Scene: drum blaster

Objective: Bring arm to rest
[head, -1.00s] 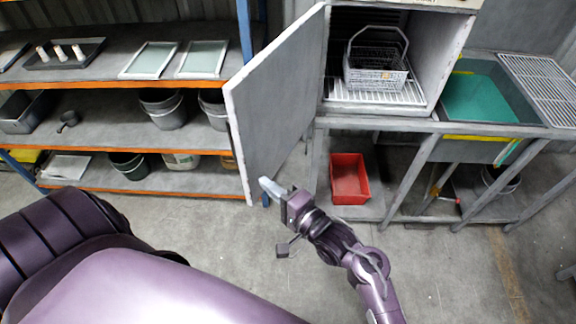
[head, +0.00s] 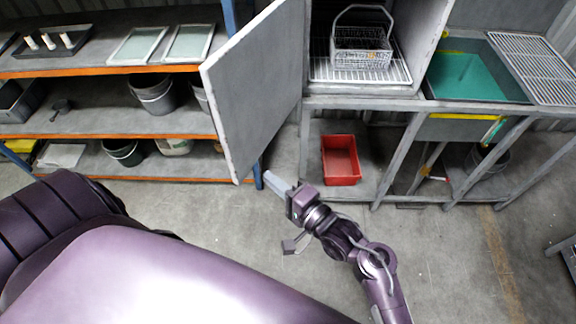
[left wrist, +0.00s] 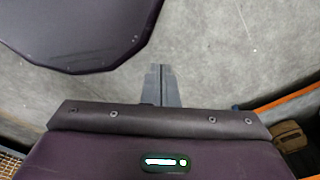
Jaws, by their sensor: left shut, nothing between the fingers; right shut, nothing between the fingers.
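My right gripper (head: 279,183) is shut and empty in the head view. It is held out over the concrete floor, in front of the lower edge of the open grey cabinet door (head: 250,90). My right arm reaches up to it from the bottom right. My left gripper (left wrist: 161,72) shows in the left wrist view, with its two fingers together and nothing between them, above bare floor. The left gripper is not visible in the head view.
A grey cabinet holds a wire basket (head: 361,45) on a white rack. A red bin (head: 341,160) stands on the lower shelf below. A shelving unit (head: 110,72) with trays and buckets is at the left. A green-bottomed sink (head: 475,75) is at the right. The near floor is clear.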

